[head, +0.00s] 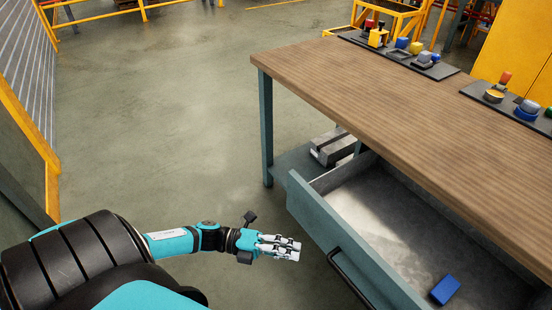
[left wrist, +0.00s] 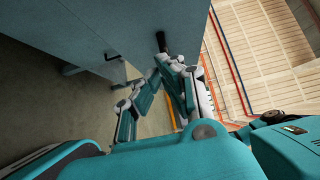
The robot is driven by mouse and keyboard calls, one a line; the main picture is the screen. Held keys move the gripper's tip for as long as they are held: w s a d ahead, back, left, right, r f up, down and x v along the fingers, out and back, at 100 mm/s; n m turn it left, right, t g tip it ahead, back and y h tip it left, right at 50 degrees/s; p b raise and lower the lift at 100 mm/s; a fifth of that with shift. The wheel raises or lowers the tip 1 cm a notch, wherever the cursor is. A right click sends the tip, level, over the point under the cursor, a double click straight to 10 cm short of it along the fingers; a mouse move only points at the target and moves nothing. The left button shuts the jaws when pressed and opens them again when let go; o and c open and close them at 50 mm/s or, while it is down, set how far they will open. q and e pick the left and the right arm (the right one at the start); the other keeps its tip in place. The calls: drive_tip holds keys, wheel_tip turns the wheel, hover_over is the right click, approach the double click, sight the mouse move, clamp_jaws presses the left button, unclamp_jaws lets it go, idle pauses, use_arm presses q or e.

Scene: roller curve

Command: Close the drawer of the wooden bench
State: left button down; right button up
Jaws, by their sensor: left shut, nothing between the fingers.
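The wooden bench (head: 370,80) has a brown top and teal-grey legs. Its grey drawer (head: 350,195) is pulled out, with a teal front (head: 318,222) and a black bar handle (head: 350,280). My left gripper (head: 297,249) is shut and empty, in front of the drawer front and left of the handle, apparently apart from both. In the left wrist view, the fingertips (left wrist: 160,68) point towards the teal drawer front (left wrist: 130,28), with the dark handle (left wrist: 161,42) just beyond them. The right gripper is not in view.
A blue block (head: 445,290) lies inside the drawer. Dark trays (head: 405,57) with coloured parts stand along the bench's far edge. A grey metal piece (head: 333,147) sits on the lower shelf. The floor left of the bench is clear, with yellow rails beyond.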

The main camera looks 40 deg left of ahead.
use_arm(q)
drive_tip(key=w+d, duration=0.4)
drive_tip(key=w, duration=0.1)
drive_tip(key=shift+w, duration=0.35)
drive_tip(key=shift+w+d, duration=0.15)
